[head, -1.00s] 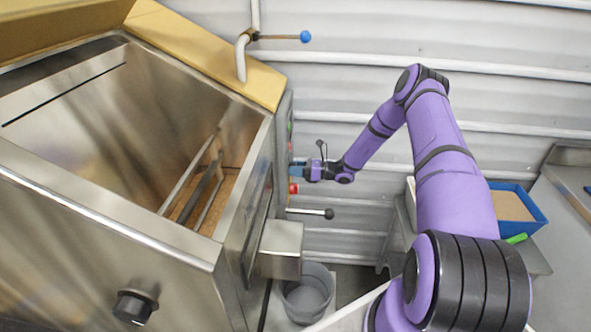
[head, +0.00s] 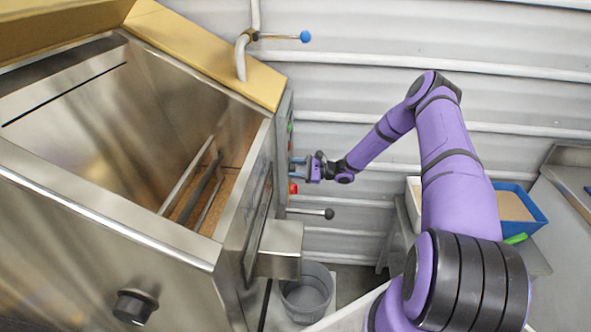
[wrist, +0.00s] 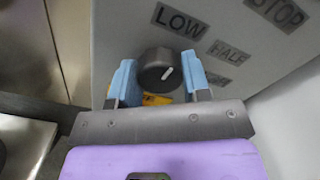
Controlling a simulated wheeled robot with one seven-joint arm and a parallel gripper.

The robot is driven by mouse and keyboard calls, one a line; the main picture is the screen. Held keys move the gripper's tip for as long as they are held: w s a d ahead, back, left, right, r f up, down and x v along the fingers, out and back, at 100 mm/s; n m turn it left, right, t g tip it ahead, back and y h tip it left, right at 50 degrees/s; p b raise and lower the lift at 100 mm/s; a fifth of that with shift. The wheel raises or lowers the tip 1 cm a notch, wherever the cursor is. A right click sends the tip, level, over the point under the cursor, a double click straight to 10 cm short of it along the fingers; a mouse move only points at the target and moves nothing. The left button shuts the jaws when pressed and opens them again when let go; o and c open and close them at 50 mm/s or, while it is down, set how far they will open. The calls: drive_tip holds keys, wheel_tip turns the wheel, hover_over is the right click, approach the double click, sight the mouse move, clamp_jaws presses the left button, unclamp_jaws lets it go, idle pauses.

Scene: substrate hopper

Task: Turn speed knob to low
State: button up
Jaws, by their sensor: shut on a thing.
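The speed knob (wrist: 157,70) is a dark round knob on a grey panel (wrist: 122,22) in the wrist view. Its white pointer mark slants up and right, between the LOW label (wrist: 180,20) and the HALF label (wrist: 228,52). My gripper (wrist: 158,84) has its blue fingers on either side of the knob and is shut on it. In the head view, my gripper (head: 300,168) is at the right side of the steel hopper (head: 110,235); the knob is hidden there.
A STOP label (wrist: 277,13) is on the same panel. Just below my gripper is a red button (head: 293,188), and below that a black-knobbed lever (head: 328,214). A grey bucket (head: 307,293) stands beneath. A blue tray (head: 535,207) is at right. Ribbed wall is behind.

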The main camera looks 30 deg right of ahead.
drive_tip(key=shift+n, duration=0.7)
drive_tip(key=o, duration=0.9)
drive_tip(key=v, duration=1.1)
